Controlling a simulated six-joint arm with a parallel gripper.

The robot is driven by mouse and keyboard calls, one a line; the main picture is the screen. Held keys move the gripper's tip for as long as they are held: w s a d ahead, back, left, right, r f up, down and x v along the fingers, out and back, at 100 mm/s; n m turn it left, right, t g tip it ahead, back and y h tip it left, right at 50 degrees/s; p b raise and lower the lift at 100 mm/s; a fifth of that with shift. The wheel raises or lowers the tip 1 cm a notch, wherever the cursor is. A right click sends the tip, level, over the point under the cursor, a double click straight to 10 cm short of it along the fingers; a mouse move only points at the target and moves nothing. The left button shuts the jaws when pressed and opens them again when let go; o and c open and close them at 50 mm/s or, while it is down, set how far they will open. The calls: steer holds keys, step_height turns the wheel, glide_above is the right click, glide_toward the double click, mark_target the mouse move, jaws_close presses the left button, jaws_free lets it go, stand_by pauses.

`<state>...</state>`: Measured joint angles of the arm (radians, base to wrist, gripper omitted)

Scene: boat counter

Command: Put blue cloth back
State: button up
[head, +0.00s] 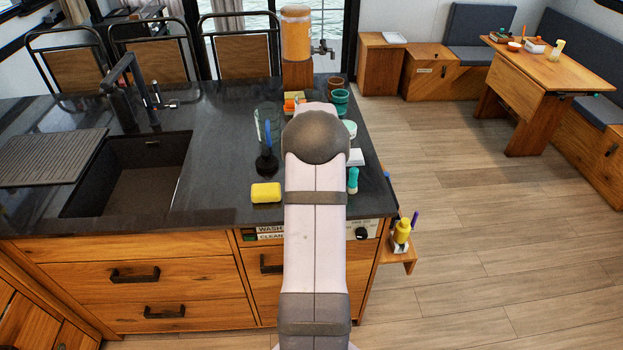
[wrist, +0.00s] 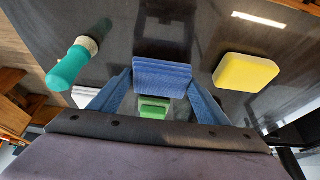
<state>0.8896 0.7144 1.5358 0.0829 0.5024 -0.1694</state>
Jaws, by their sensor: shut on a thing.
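My gripper (wrist: 160,86) shows in the wrist view, its two blue fingers closed on the sides of a folded, layered blue cloth (wrist: 163,76). The cloth is over the dark counter; whether it touches the counter is unclear. A small green object (wrist: 153,108) shows between the fingers, nearer the palm and partly hidden. In the head view my own arm hides the gripper and the cloth.
A yellow sponge (head: 266,192), also in the wrist view (wrist: 245,72), lies left of my arm beside a dark brush (head: 266,161). A teal-handled brush (head: 353,180) lies right. A green cup (head: 340,101) stands farther back. The sink (head: 130,180) is left.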

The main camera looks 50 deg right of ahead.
steer(key=shift+f, duration=0.8)
steer(key=shift+f, duration=0.1)
steer(key=shift+f, duration=0.15)
steer(key=o, duration=1)
steer(key=shift+r, duration=0.3)
steer(key=b+v, duration=0.3)
steer(key=v, duration=0.9)
